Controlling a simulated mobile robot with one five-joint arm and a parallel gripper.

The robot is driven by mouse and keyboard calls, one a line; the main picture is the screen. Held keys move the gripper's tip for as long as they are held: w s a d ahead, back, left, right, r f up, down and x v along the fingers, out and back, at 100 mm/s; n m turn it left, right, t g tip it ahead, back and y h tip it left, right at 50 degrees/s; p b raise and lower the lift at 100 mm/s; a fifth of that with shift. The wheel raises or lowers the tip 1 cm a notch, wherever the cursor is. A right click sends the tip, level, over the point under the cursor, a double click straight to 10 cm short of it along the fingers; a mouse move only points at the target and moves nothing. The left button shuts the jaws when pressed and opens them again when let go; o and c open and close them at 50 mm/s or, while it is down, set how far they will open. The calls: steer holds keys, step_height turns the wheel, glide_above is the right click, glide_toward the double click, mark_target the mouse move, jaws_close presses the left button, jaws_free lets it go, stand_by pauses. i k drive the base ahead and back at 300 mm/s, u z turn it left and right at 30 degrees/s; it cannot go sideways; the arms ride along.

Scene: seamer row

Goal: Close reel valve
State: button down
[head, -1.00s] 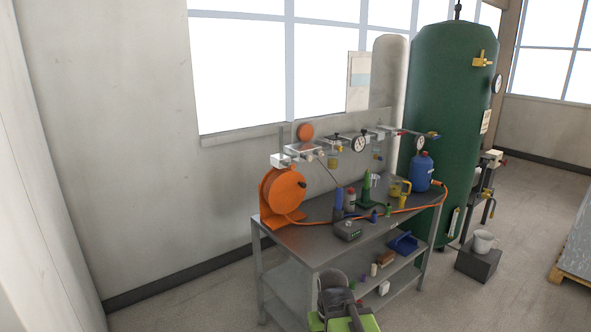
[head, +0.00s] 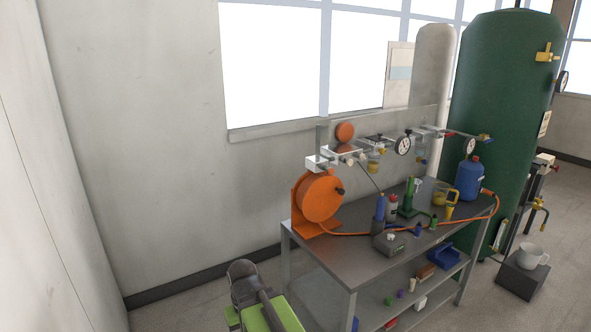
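An orange hose reel (head: 322,197) stands at the left end of a grey metal workbench (head: 340,262). Above it, a pipe manifold (head: 345,157) with fittings, valves and gauges runs along a back panel. A small dark handle shows near the manifold's left part, but which valve is the reel's, and its position, are too small to tell. An orange hose (head: 440,224) runs from the reel across the bench top. My arm, dark grey and green, shows at the bottom, in front of the bench's left end. My gripper's fingers cannot be made out.
A big green tank (head: 508,110) stands behind right. Open floor lies left of the bench.

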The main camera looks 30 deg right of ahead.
mark_target(330, 171)
steer(key=u, duration=0.2)
steer(key=i, duration=1.5)
steer(key=z, duration=0.5)
